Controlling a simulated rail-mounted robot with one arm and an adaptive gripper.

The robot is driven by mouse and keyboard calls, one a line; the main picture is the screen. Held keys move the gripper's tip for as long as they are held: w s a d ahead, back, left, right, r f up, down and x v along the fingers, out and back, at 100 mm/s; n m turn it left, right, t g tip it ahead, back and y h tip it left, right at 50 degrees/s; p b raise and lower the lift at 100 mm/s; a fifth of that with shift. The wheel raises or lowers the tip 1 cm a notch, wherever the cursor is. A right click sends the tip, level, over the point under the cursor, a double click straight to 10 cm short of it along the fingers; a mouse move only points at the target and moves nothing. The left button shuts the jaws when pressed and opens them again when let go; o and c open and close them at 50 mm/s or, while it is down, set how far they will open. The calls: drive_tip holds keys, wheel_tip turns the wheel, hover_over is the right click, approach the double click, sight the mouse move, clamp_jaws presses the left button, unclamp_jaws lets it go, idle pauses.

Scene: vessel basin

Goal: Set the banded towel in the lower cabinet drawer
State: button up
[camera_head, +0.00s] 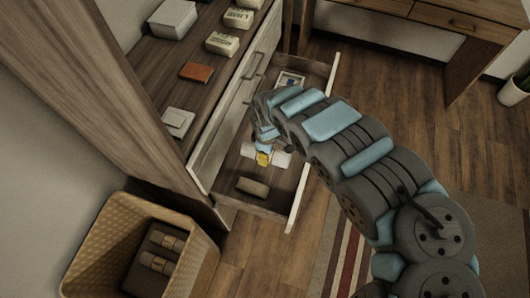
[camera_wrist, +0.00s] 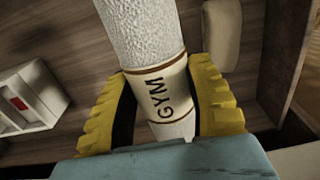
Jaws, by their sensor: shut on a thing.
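In the wrist view my gripper (camera_wrist: 165,110) is shut around a white rolled towel (camera_wrist: 140,28) with a cream band printed "GYM" and brown edge lines. In the head view my gripper (camera_head: 263,158) points down into the open lower drawer (camera_head: 245,198) of the cabinet, with the white towel (camera_head: 281,159) in its yellow fingers. The towel is inside the drawer's outline; I cannot tell if it touches the floor of the drawer. A beige rolled item (camera_head: 253,187) lies nearby in the drawer, also seen in the wrist view (camera_wrist: 222,35).
A small white box (camera_head: 290,81) sits at the drawer's far end. Boxes and an orange item (camera_head: 197,73) lie on the cabinet shelf. A wicker basket (camera_head: 105,228) with dark banded rolls stands front left. A desk (camera_head: 465,25) stands at the back right.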

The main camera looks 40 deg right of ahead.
drive_tip(key=shift+w+d+f+b, duration=0.45)
drive_tip(key=shift+w+f+b, duration=0.3)
drive_tip(key=shift+b, duration=0.35)
drive_tip(key=shift+w+d+b, duration=0.3)
drive_tip(key=shift+d+b, duration=0.1)
drive_tip(key=shift+b, duration=0.2)
drive_tip(key=f, duration=0.1)
drive_tip(key=w+d+f+b, duration=0.1)
drive_tip(key=w+f+b, duration=0.1)
drive_tip(key=f, duration=0.1)
drive_tip(key=shift+w+d, duration=0.2)
drive_tip(key=shift+d, duration=0.2)
drive_tip(key=shift+w+d+f+b, duration=0.35)
drive_tip(key=shift+w+d+b, duration=0.05)
drive_tip(key=shift+w+b, duration=0.15)
drive_tip(key=shift+w+d+f+b, duration=0.1)
drive_tip(key=shift+d+f+b, duration=0.05)
drive_tip(key=shift+f+b, duration=0.4)
wheel_tip(320, 180, down, 3)
drive_tip(key=shift+b, duration=0.8)
drive_tip(key=shift+r, duration=0.1)
drive_tip(key=shift+d, duration=0.1)
